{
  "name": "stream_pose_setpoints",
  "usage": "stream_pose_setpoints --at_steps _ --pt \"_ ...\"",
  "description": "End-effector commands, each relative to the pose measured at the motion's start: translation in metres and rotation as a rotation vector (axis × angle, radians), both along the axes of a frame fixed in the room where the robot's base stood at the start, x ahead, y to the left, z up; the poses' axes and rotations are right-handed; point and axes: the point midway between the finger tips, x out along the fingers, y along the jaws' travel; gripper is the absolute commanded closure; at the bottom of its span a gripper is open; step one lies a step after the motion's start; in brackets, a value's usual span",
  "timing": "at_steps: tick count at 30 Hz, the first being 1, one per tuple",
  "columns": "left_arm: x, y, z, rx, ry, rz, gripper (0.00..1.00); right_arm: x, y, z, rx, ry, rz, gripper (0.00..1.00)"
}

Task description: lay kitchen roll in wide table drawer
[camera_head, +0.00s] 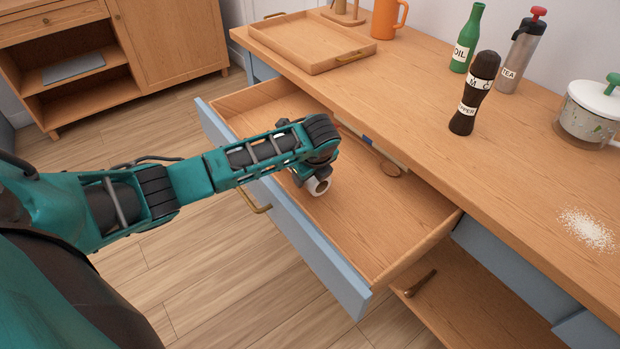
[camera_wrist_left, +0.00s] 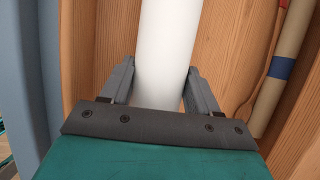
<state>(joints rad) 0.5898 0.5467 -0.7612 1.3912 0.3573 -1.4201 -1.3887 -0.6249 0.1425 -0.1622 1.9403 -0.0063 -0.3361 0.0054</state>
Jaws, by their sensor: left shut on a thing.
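The kitchen roll (camera_wrist_left: 163,50) is a white cylinder between the two fingers of my left gripper (camera_wrist_left: 158,88) in the left wrist view. In the head view the white end of the kitchen roll (camera_head: 318,187) shows below my left gripper (camera_head: 308,172), inside the wide table drawer (camera_head: 392,222). The drawer is pulled out and has a blue front. My left gripper is shut on the roll. My arm hides most of the roll in the head view, and I cannot tell whether it touches the drawer floor. My right gripper is not in view.
A wooden spoon (camera_head: 390,168) and a rolled tube with a blue band (camera_wrist_left: 281,68) lie along the drawer's back side. On the worktop stand a tray (camera_head: 312,66), an orange jug, a green oil bottle (camera_head: 467,40), a pepper mill (camera_head: 473,95), a tea flask and a pot. The drawer's right part is clear.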

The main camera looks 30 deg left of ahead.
Motion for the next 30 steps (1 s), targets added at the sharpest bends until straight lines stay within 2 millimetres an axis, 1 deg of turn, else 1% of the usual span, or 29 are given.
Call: stream_pose_setpoints --at_steps 1,4,11,15,16,23,30 --pt "-0.001 0.000 -0.011 0.001 0.004 0.001 0.70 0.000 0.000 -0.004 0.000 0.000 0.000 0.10" --pt "0.000 0.000 -0.021 0.001 0.001 0.001 0.70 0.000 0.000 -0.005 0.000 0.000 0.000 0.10" --pt "0.000 0.000 -0.021 0.001 -0.001 0.000 0.70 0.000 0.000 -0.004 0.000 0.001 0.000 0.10" --pt "0.000 0.000 -0.024 0.001 0.000 0.000 0.70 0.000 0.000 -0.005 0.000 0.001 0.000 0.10" --pt "0.000 0.000 -0.024 0.001 0.000 0.000 0.37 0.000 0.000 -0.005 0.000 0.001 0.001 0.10" --pt "0.000 0.000 -0.024 0.000 0.000 0.000 0.15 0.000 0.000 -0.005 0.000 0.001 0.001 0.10" --pt "0.000 0.000 -0.023 0.001 0.000 0.000 0.14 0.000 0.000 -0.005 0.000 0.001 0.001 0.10"
